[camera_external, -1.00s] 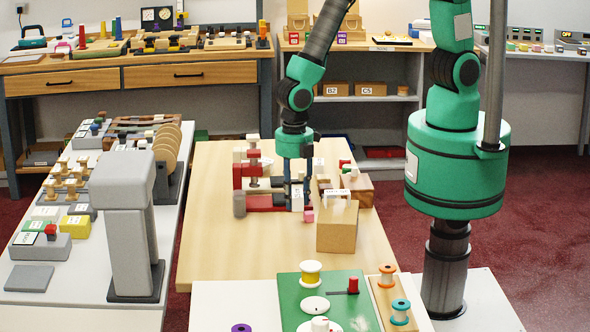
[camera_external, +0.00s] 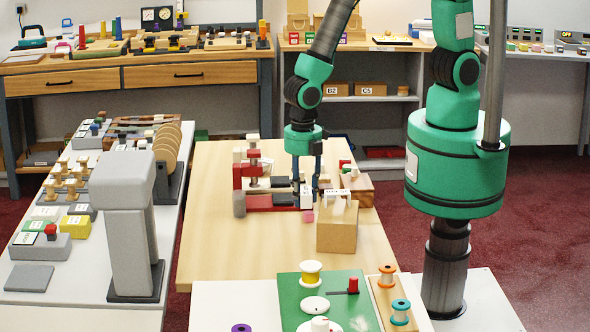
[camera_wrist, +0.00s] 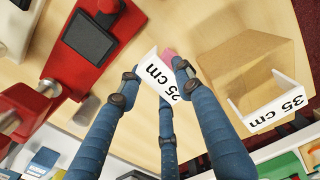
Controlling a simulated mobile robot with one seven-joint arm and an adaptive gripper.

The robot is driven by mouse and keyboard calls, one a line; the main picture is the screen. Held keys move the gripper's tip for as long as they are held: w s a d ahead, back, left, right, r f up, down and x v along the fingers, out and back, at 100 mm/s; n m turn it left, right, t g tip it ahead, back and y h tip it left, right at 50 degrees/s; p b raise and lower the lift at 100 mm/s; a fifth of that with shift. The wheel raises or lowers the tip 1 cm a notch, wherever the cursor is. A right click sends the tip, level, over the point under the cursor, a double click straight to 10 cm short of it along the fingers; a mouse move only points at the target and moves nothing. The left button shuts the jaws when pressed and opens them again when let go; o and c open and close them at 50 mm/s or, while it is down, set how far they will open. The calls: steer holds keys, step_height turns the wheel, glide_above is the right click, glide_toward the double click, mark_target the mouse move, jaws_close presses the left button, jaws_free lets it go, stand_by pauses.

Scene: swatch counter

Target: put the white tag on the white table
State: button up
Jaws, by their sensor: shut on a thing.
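My gripper (camera_external: 306,186) is over the wooden table (camera_external: 215,215), between a red-and-black device and a cardboard box. In the wrist view, its blue fingers (camera_wrist: 155,73) are closed around a white tag (camera_wrist: 166,84) printed "25 cm". The tag also shows at the fingertips in the external view (camera_external: 306,199). Whether its lower edge touches the wood is not clear. A white table (camera_external: 232,300) is at the front, nearer the camera. Another long white table (camera_external: 65,290) runs along the left.
The cardboard box (camera_external: 336,232) stands close right of my gripper, with a "35 cm" tag (camera_wrist: 272,105) at its edge. The red device (camera_external: 240,180) is close left. The front white table carries a green board (camera_external: 290,292) with spools. Its left part is mostly clear.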

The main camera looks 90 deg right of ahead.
stand_by(0.3)
steer(key=w+a+r+p, duration=0.1)
steer(key=w+a, duration=0.2)
steer(key=a, duration=0.9)
steer(key=w+a+r+p, duration=0.1)
steer(key=w+a+r, duration=0.1)
steer(key=a, duration=1.1)
steer(key=w+a+r+p, duration=0.1)
steer(key=w+a, duration=0.3)
steer(key=a, duration=0.9)
steer(key=shift+r, duration=0.6)
steer(key=shift+a, duration=0.1)
glide_above(228, 304)
steer(key=shift+f, duration=0.75)
